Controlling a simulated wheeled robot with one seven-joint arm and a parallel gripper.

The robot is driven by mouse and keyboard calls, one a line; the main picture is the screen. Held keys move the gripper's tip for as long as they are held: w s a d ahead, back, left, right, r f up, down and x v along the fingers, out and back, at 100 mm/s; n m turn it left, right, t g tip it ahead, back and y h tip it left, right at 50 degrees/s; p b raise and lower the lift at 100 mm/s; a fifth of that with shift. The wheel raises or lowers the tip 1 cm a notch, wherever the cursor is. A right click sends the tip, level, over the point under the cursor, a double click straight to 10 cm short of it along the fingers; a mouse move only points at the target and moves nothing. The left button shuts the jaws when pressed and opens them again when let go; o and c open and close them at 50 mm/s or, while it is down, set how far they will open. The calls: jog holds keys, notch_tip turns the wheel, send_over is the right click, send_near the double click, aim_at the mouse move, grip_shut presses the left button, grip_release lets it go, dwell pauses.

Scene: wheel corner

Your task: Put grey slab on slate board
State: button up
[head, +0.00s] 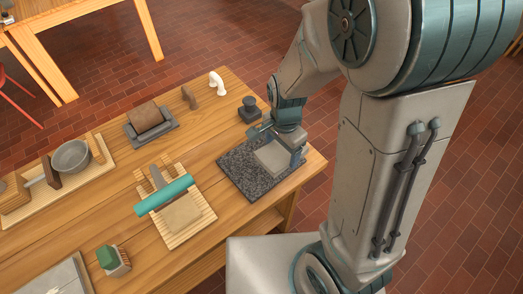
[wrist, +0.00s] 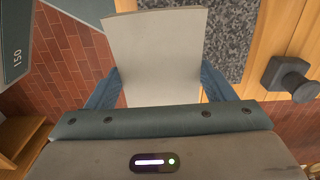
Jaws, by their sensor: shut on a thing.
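The grey slab (head: 272,157) is a flat, pale plate. In the wrist view the slab (wrist: 155,50) stands out ahead between the two blue fingers. My gripper (head: 278,146) is shut on it; in the wrist view the gripper (wrist: 160,88) has one finger at each side edge of the slab. The slate board (head: 235,173) is a dark speckled square near the right end of the bench. The slab is over the board's right part in the head view. The board (wrist: 228,45) shows to the right of the slab in the wrist view. I cannot tell whether they touch.
A dark knobbed block (head: 249,112) stands just behind the board and also shows in the wrist view (wrist: 290,78). A slatted rack (head: 200,225) with a teal roller (head: 165,195) lies to the left. The bench edge (head: 310,180) is close on the right.

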jog(key=w+a+f, duration=0.2)
jog(key=a, duration=0.1)
jog(key=w+a+f, duration=0.2)
jog(key=shift+p, duration=0.4)
jog(key=shift+a+f, duration=0.1)
jog(key=shift+f, duration=1.85)
jog(key=shift+f, duration=0.1)
jog(key=shift+f, duration=0.15)
jog(key=o, duration=1.2)
jog(key=shift+r, duration=0.2)
